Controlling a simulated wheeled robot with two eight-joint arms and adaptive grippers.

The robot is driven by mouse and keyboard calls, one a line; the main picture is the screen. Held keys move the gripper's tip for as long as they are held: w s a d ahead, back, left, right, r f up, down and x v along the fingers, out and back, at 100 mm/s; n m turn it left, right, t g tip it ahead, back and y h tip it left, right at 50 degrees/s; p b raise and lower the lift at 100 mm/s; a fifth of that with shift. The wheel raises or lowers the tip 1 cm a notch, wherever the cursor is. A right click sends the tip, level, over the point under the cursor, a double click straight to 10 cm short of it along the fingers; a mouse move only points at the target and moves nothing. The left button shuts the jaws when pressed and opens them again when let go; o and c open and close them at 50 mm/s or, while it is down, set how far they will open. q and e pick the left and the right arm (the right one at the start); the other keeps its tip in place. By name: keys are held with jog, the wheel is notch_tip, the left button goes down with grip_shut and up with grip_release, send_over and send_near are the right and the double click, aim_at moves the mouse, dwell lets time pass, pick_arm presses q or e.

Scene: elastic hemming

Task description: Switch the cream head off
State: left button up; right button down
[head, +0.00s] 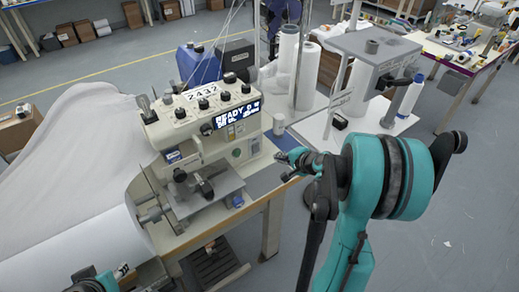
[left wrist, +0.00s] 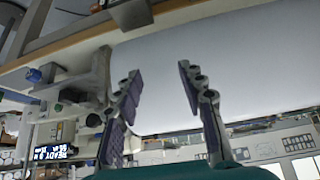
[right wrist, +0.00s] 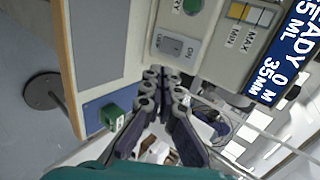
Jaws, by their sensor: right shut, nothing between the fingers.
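The cream head (head: 205,135) is a sewing machine with knobs on top and a lit display (head: 237,115) reading READY. My right gripper (head: 282,156) is shut and empty, just right of the head's right end. In the right wrist view, the closed fingertips (right wrist: 162,80) point toward the cream panel, below a small grey switch plate (right wrist: 178,47); contact cannot be told. A green round button (right wrist: 193,5) and the lit display (right wrist: 290,50) also show there.
White fabric (head: 80,150) drapes left of the machine. A blue pad (right wrist: 98,113) with a small green block (right wrist: 112,116) lies by the table edge. Large white thread cones (head: 306,75) and a grey stand (head: 372,45) rise behind at right. Floor is free at right.

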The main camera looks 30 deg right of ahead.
jog(key=b, duration=0.5)
send_near(257, 151)
jog(key=x, duration=0.5)
jog(key=shift+f, duration=0.25)
jog(key=shift+w+f, duration=0.15)
jog(key=shift+w, duration=0.5)
jog(key=shift+w+a+f+b, duration=0.1)
jog(key=shift+w+f+b, duration=0.15)
jog(key=shift+f+b, duration=0.15)
jog(key=shift+r, duration=0.2)
